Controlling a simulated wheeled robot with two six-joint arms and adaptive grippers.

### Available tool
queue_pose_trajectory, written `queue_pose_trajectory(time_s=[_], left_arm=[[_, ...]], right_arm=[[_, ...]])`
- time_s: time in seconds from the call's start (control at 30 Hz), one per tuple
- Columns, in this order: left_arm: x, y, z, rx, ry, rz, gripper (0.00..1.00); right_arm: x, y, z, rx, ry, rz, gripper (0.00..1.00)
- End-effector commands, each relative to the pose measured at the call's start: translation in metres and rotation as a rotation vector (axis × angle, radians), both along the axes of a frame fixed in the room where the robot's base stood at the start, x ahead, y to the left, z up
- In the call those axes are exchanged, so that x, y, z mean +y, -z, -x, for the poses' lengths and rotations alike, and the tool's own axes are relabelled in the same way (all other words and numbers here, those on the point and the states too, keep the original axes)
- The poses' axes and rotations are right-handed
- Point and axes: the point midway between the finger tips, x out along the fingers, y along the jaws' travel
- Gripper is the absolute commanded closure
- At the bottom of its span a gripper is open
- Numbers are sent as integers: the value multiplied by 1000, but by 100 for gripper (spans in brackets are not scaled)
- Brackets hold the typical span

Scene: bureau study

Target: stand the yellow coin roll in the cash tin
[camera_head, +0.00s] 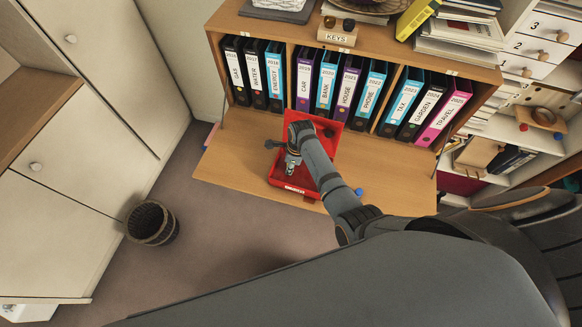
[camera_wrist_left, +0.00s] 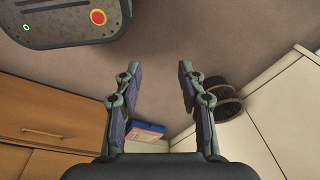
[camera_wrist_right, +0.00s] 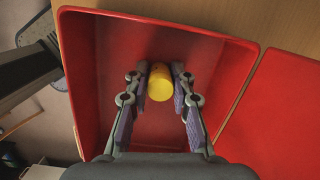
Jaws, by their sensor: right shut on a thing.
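The red cash tin (camera_head: 284,183) stands open on the fold-down desk leaf, its red lid (camera_wrist_right: 290,118) raised beside it. My right gripper (camera_head: 291,166) reaches down into the tin. In the right wrist view my right gripper (camera_wrist_right: 160,72) is shut on the yellow coin roll (camera_wrist_right: 160,84), with one finger on each side and the round end showing. The roll is over the tin's inside; whether it touches the bottom I cannot tell. The head view hides the roll. My left gripper (camera_wrist_left: 158,70) is open and empty, above the floor, away from the tin.
A row of binders (camera_head: 323,80) fills the shelf behind the tin. The desk leaf (camera_head: 235,168) is mostly bare to the left. A small blue object (camera_head: 358,191) lies right of the tin. A wastebasket (camera_head: 151,223) stands on the floor at left.

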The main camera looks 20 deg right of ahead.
Motion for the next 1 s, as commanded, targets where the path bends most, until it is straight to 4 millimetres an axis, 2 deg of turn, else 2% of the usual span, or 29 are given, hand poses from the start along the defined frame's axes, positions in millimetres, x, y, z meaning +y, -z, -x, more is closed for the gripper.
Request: queue_pose_trajectory(time_s=[0.13,0.27,0.3,0.43,0.77,0.87,1.0], left_arm=[[-4,0,0,1,-2,5,60],[2,3,19,28,0,-2,60],[4,2,25,37,0,-4,60],[6,3,32,49,1,-8,60],[5,0,17,26,1,-7,60],[5,-2,15,23,1,-7,60],[5,-2,15,23,1,-7,60]], right_arm=[[0,0,1,2,0,-1,100],[0,4,1,2,0,-1,100],[0,4,1,2,0,-1,73],[0,4,1,2,0,-1,55],[0,0,0,2,0,-1,54],[-1,-11,0,-2,0,-1,54],[-5,-43,3,-4,0,0,54]])
